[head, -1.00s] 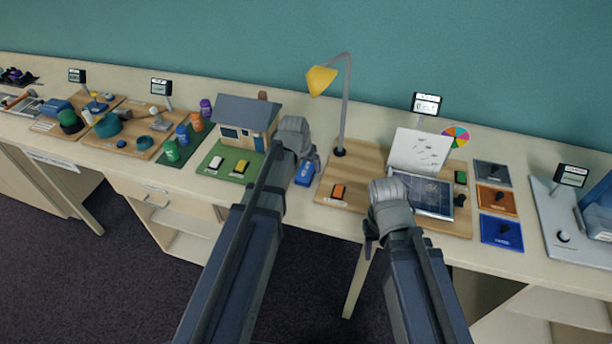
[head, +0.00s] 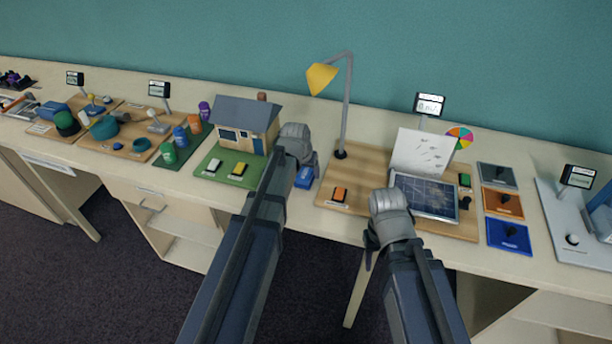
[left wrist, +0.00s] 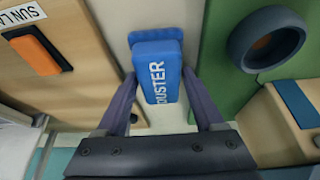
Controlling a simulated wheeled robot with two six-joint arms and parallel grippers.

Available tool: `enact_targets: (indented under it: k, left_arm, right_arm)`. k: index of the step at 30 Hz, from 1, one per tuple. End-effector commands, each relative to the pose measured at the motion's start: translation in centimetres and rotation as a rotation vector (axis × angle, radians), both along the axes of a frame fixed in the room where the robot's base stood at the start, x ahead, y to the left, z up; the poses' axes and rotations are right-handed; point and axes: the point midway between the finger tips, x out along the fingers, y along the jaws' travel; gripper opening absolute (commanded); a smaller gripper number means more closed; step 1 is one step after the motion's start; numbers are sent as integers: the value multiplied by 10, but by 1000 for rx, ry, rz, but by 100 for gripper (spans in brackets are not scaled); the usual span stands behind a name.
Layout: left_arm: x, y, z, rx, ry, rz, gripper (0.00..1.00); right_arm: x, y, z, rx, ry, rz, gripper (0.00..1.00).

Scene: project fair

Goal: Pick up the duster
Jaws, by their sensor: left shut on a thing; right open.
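The duster (left wrist: 158,75) is a blue block with white lettering, seen between the two fingers of my left gripper (left wrist: 162,100) in the left wrist view. My left gripper is shut on it. In the head view the duster (head: 305,178) shows beside my left gripper (head: 306,168), between the green house board and the wooden lamp board. I cannot tell whether it still touches the table. My right gripper (head: 371,245) is open and empty near the table's front edge, in front of the solar panel.
A model house (head: 243,125) on a green board stands left of the duster. A wooden board (head: 362,165) with a yellow lamp (head: 321,77), an orange switch (head: 339,194) and a solar panel (head: 428,195) lies to the right. A narrow strip of bare table separates the boards.

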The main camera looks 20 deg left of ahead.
Motion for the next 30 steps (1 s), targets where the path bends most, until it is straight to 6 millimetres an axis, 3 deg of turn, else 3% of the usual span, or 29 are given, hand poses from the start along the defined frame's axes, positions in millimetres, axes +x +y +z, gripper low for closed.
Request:
enact_targets:
  k: [1, 8, 20, 30]
  left_arm:
    - [0, 0, 0, 0, 0, 0, 32]
    - [0, 0, 0, 0, 0, 0, 6]
    - [0, 0, 5, 0, 0, 0, 6]
    - [0, -2, 31, 0, 0, 0, 6]
  right_arm:
    - [0, 0, 0, 0, 0, 0, 50]
    - [0, 0, 0, 0, 0, 0, 50]
    - [0, 0, 5, 0, 0, 0, 50]
    - [0, 0, 31, 0, 0, 0, 50]
